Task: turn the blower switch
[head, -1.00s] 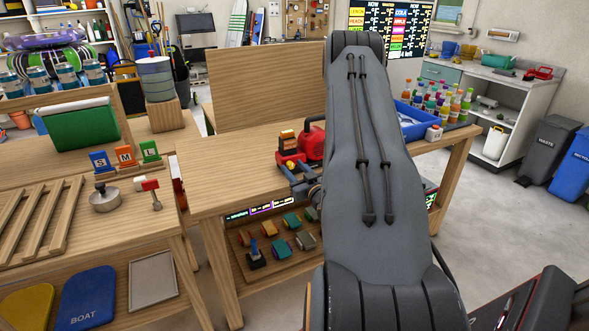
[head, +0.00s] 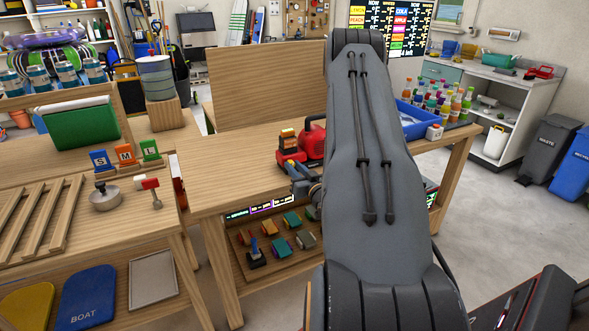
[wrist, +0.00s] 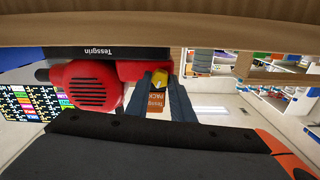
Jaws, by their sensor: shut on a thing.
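The red blower (head: 314,143) stands on the wooden workbench, partly hidden behind my arm in the head view. In the wrist view, which looks upside down, the blower (wrist: 95,85) shows its round slotted vent. A small yellow switch (wrist: 160,78) sits at the blower's side, between the fingers of my gripper (wrist: 161,92). My gripper is shut on the yellow switch. In the head view my gripper (head: 298,170) is at the blower's left front, small and partly hidden by my arm.
An orange-and-black battery pack (head: 287,140) is beside the blower. The workbench top (head: 230,170) is clear to the left. A blue bin (head: 415,122) and several bottles stand at the right. A lower shelf (head: 250,238) holds several small coloured items.

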